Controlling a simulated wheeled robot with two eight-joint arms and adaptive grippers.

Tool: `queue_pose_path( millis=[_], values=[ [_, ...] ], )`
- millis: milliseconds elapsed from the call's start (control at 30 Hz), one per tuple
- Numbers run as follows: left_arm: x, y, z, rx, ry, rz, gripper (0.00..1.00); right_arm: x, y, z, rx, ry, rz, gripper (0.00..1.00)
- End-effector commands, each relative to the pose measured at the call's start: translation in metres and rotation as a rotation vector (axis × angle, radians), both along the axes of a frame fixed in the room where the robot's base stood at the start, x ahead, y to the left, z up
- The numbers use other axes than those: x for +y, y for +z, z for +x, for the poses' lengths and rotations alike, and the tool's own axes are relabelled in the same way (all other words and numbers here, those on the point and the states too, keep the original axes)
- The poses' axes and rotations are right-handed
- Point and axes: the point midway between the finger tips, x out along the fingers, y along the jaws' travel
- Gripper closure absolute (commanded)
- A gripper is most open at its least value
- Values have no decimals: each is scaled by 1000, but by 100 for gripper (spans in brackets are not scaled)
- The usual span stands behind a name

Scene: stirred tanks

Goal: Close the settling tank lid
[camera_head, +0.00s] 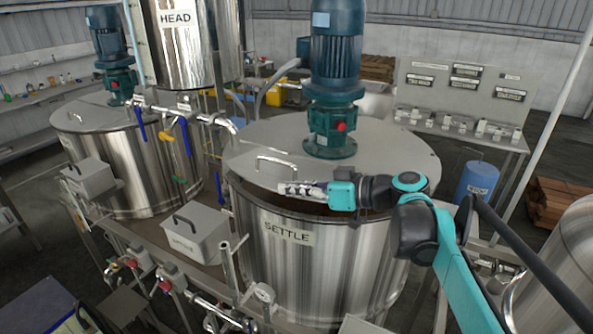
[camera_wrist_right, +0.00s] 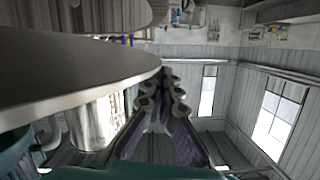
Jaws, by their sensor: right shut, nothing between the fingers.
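The steel tank labelled SETTLE (camera_head: 325,262) stands in the middle of the head view. Its grey lid (camera_head: 245,140) carries a bar handle and a teal motor. A dark brownish gap shows between the lid's front edge and the tank rim, so the lid stands partly raised. In the right wrist view the shut fingers (camera_wrist_right: 164,88) are beside a large grey disc edge, likely the lid (camera_wrist_right: 75,75). My left gripper is not in view.
Another lidded tank (camera_head: 135,165) stands at the left, and a HEAD vessel (camera_head: 180,40) hangs above. A grey box (camera_head: 195,235), pipes and valves lie in front and left. A blue drum (camera_head: 478,182) stands at the right.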

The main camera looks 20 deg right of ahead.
Motion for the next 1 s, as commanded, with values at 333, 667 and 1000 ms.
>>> queue_pose_path(
  millis=[333,667,1000],
  values=[
    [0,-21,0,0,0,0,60,6,-45,-6,-118,0,-132,100],
    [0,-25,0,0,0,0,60,7,-55,-6,-148,0,-169,100],
    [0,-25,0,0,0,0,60,7,-57,-7,-147,1,-172,100]
  ],
)
